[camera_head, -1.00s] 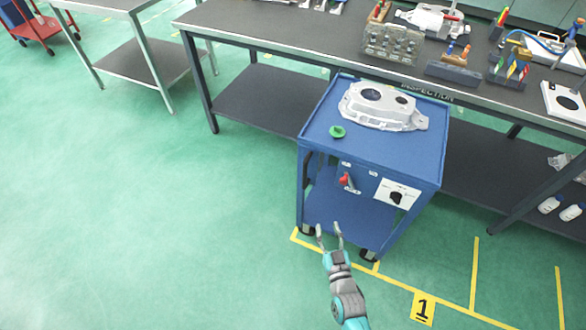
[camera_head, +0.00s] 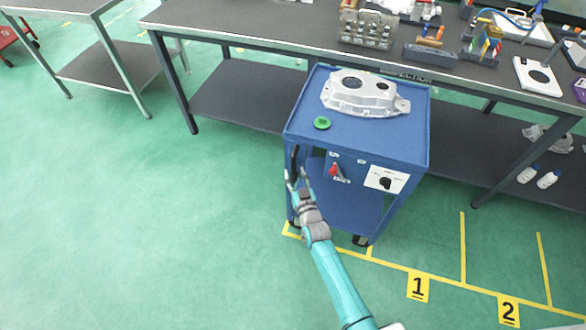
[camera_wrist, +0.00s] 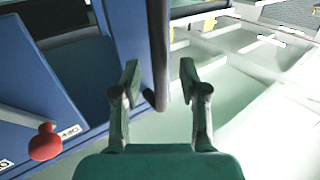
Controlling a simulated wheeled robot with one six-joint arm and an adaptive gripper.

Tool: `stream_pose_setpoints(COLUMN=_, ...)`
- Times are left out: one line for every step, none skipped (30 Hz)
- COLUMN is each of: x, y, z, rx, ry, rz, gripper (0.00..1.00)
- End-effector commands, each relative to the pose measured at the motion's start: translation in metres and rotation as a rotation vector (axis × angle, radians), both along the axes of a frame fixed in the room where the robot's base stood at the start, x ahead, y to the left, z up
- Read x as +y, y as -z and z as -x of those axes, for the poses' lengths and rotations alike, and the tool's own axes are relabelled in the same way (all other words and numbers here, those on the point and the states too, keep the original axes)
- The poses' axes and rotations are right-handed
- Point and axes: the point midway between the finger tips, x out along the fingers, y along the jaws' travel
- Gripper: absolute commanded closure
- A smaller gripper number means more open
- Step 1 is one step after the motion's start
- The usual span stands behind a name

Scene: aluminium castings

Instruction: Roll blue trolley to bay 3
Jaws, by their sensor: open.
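The blue trolley (camera_head: 405,135) stands against the front of the long inspection bench. On its top are a silver casting (camera_head: 362,95) and a green round knob (camera_head: 322,123). Its front has a red lever (camera_head: 335,170) and a white plate with a black dial (camera_head: 386,180). The red lever knob also shows in the wrist view (camera_wrist: 45,143). My gripper (camera_head: 296,178) is at the trolley's left front edge. In the wrist view my open gripper (camera_wrist: 160,85) has the dark upright handle bar (camera_wrist: 158,50) between its fingers, without clear contact.
Yellow floor lines with a 1 marker (camera_head: 418,287) and a 2 marker (camera_head: 508,310) run to the right; no 3 marker shows. Green floor (camera_head: 140,220) is clear at the left.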

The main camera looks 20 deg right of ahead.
Motion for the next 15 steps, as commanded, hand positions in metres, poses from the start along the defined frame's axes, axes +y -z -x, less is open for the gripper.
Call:
stream_pose_setpoints(x=0.000, y=-0.001, z=-0.007, rx=-0.001, ry=0.000, rz=0.000, gripper=0.57)
stream_pose_setpoints(x=-0.001, y=0.000, z=-0.010, rx=0.000, ry=0.000, rz=-0.001, gripper=0.57)
stream_pose_setpoints(x=-0.001, y=0.000, z=-0.014, rx=0.000, ry=0.000, rz=-0.001, gripper=0.57)
stream_pose_setpoints(x=-0.001, y=0.000, z=-0.017, rx=0.000, ry=0.000, rz=-0.001, gripper=0.57)
stream_pose_setpoints(x=-0.001, y=0.000, z=-0.019, rx=-0.001, ry=0.000, rz=-0.001, gripper=0.57)
stream_pose_setpoints(x=-0.001, y=0.000, z=-0.022, rx=0.000, ry=0.000, rz=0.000, gripper=0.57)
stream_pose_setpoints(x=-0.001, y=0.000, z=-0.023, rx=0.001, ry=0.000, rz=0.000, gripper=0.57)
stream_pose_setpoints(x=-0.001, y=0.000, z=-0.024, rx=0.001, ry=0.000, rz=0.000, gripper=0.57)
stream_pose_setpoints(x=-0.001, y=0.000, z=-0.026, rx=0.001, ry=0.000, rz=0.000, gripper=0.57)
stream_pose_setpoints(x=-0.001, y=0.000, z=-0.026, rx=0.000, ry=0.000, rz=0.000, gripper=0.57)
stream_pose_setpoints(x=-0.001, y=0.000, z=-0.027, rx=0.000, ry=0.000, rz=0.000, gripper=0.57)
stream_pose_setpoints(x=-0.001, y=0.000, z=-0.027, rx=0.000, ry=0.000, rz=0.000, gripper=0.57)
stream_pose_setpoints(x=-0.001, y=0.000, z=-0.027, rx=0.000, ry=0.000, rz=0.000, gripper=0.57)
stream_pose_setpoints(x=-0.001, y=0.000, z=-0.027, rx=0.000, ry=0.000, rz=0.000, gripper=0.57)
stream_pose_setpoints(x=-0.001, y=0.000, z=-0.027, rx=0.000, ry=0.000, rz=0.000, gripper=0.57)
